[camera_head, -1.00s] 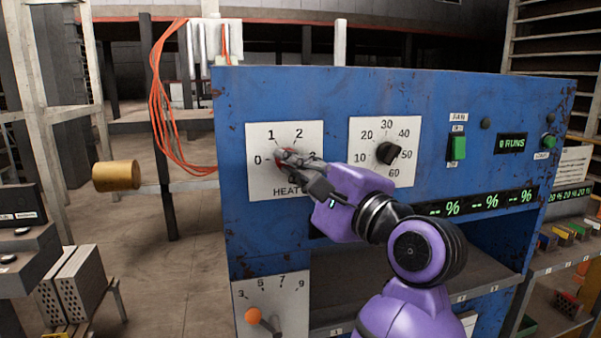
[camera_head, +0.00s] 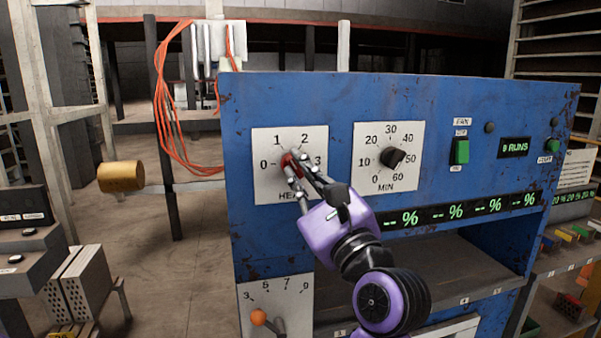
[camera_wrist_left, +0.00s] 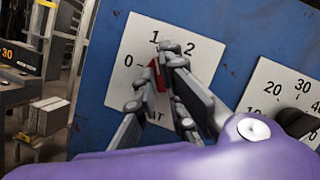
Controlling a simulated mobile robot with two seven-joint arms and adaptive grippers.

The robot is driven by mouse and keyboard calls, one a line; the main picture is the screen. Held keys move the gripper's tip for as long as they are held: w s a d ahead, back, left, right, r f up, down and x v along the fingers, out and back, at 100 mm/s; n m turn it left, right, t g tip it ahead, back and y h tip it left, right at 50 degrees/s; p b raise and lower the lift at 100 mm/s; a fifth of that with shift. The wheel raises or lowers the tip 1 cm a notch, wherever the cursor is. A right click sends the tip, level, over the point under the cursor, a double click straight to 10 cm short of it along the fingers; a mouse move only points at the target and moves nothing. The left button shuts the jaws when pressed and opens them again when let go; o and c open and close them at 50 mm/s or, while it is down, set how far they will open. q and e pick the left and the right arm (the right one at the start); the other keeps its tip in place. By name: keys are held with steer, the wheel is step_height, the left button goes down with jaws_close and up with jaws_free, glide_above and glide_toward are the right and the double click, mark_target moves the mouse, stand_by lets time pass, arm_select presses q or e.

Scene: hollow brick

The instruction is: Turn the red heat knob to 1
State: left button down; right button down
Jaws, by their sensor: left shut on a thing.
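The red heat knob (camera_head: 288,160) sits on a white dial plate (camera_head: 264,180) marked 0, 1, 2, 3 on the blue panel. My left gripper (camera_head: 292,165) reaches up to it from the lower right and is shut on the knob. In the left wrist view the red knob (camera_wrist_left: 158,76) shows between the fingertips (camera_wrist_left: 160,72), just below and between the 1 and 2 marks. The fingers cover part of the knob and the HEAT label. I cannot tell exactly which mark the knob points to. My right gripper is not in view.
A black minutes knob (camera_head: 394,157) on its own dial plate is close to the right of the heat dial. A green switch (camera_head: 461,151) is further right. An orange-tipped lever (camera_head: 259,317) is below. An open shelf (camera_head: 420,268) lies under the panel.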

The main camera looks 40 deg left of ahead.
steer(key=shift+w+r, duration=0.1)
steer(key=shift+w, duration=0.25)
arm_select(q)
steer(key=c, duration=1.8)
jaws_free()
steer(key=shift+c, duration=0.2)
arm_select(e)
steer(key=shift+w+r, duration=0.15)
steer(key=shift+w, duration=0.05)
arm_select(q)
steer(key=shift+d+f, duration=0.1)
steer(key=shift+d, duration=0.05)
steer(key=v, duration=1.1)
steer(key=shift+s+d, duration=0.2)
steer(key=shift+d, duration=0.1)
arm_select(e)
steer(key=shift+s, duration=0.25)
arm_select(q)
steer(key=shift+f, duration=0.15)
